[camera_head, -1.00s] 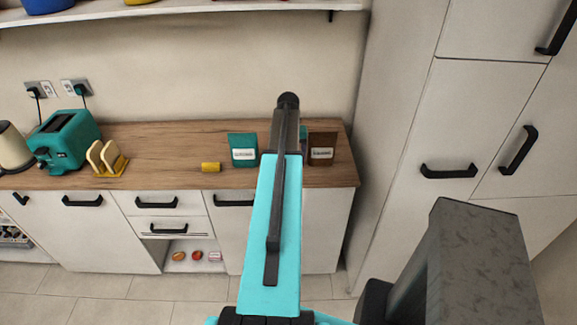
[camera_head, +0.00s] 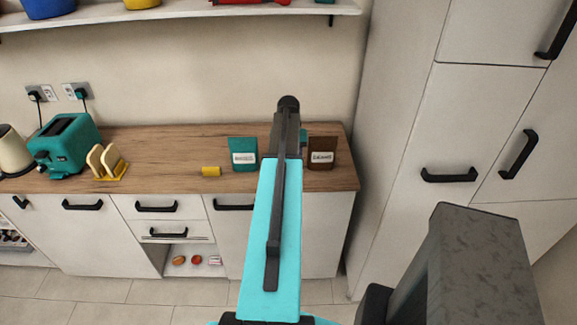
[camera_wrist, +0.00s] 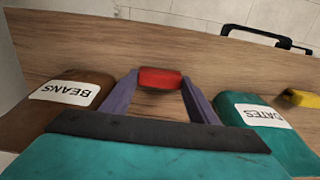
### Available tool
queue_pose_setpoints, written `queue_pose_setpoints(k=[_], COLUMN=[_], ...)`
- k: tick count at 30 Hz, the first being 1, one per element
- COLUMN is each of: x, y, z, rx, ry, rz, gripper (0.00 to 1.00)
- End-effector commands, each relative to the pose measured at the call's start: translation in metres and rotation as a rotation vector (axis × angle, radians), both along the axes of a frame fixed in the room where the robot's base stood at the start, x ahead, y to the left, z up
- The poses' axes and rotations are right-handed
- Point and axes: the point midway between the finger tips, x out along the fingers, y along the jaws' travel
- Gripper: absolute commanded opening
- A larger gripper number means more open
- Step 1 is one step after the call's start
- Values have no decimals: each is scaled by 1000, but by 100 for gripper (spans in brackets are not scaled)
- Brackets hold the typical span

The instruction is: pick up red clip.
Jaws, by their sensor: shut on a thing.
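The red clip (camera_wrist: 160,78) is a small red block in the wrist view, held between the tips of my two purple fingers. My gripper (camera_wrist: 160,84) is shut on it, above the wooden worktop. A brown bag labelled BEANS (camera_wrist: 72,95) lies to the left of the fingers, and a teal bag labelled DATES (camera_wrist: 262,130) to the right. In the head view my arm hides the gripper and the clip. There the teal bag (camera_head: 243,154) and the brown bag (camera_head: 322,152) stand on either side of the arm.
A yellow block (camera_head: 211,171) lies left of the teal bag. A toast rack (camera_head: 107,162) and teal toaster (camera_head: 65,143) stand further left. A tall cupboard (camera_head: 400,150) bounds the worktop (camera_head: 180,138) on the right. A shelf (camera_head: 180,14) runs above.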

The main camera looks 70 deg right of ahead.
Motion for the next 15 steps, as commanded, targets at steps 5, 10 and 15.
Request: queue_pose_setpoints(k=[5,10,15], x=[0,0,0], y=[0,-1,-1], z=[8,19,33], rx=[-1,-2,-2], ry=[0,-1,-1], rz=[0,0,0], gripper=[33,33,33])
